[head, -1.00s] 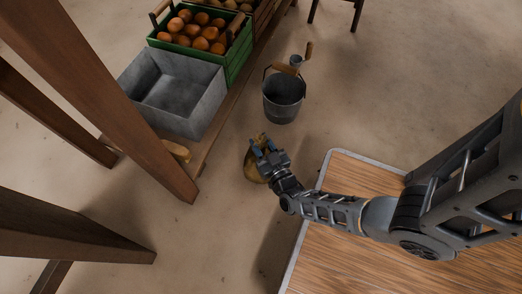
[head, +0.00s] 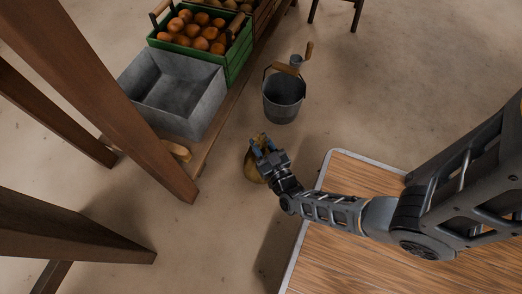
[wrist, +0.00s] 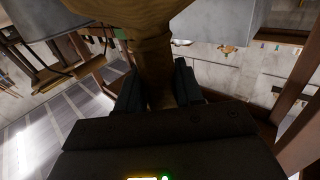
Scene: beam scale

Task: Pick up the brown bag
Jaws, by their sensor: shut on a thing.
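The brown bag (head: 250,168) is on or just above the floor in the head view, partly hidden behind my gripper (head: 262,146). In the wrist view the bag (wrist: 150,55) fills the upper middle, and its narrow gathered neck runs down between the two dark fingers of my gripper (wrist: 158,90). The fingers are shut on that neck. I cannot tell whether the bag touches the floor.
A metal bucket (head: 283,100) stands on the floor just beyond the bag. A grey bin (head: 150,105) and a green crate (head: 240,62) of orange fruit sit on a low wooden platform. Wooden posts (head: 110,90) rise at the left. Floor to the right of the bucket is clear.

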